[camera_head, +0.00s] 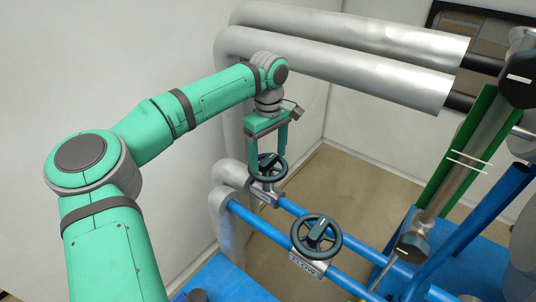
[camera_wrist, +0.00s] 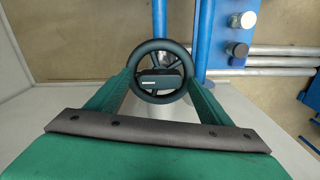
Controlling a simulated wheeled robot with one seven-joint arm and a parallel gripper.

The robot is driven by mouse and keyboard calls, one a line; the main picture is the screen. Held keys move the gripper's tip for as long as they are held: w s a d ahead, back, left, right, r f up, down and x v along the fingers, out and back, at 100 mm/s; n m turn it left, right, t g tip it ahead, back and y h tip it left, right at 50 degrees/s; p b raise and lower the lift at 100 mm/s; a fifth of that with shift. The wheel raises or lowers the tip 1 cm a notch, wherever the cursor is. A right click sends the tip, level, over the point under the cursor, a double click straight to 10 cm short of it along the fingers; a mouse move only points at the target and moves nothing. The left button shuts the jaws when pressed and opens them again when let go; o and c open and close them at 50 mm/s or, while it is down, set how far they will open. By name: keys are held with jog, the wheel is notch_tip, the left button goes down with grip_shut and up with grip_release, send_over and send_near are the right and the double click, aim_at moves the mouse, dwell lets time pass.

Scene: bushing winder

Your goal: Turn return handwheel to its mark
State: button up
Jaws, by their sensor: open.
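The far dark handwheel (camera_head: 270,176) sits on a blue pipe, with a small plate below it whose lettering I cannot read. My gripper (camera_head: 268,158) points down over this wheel, its fingers open on opposite sides of it. In the wrist view the wheel (camera_wrist: 160,47) shows between the two green fingers of my gripper (camera_wrist: 160,76), with a small white mark on its hub bar. The fingertips reach the rim's sides; I cannot tell whether they touch it. A nearer handwheel (camera_head: 316,237) stands on a second blue pipe, with a plate that seems to read FLOW.
Large silver pipes (camera_head: 340,62) run along the wall behind my arm. A green and silver slanted column (camera_head: 465,150) and blue frame parts stand at the right. Bare floor (camera_head: 370,190) shows between the wall and the blue pipes.

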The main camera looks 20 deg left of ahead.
aim_at(269, 158)
notch_tip(269, 158, up, 11)
jog(key=shift+w+f, duration=0.15)
dwell(0.4)
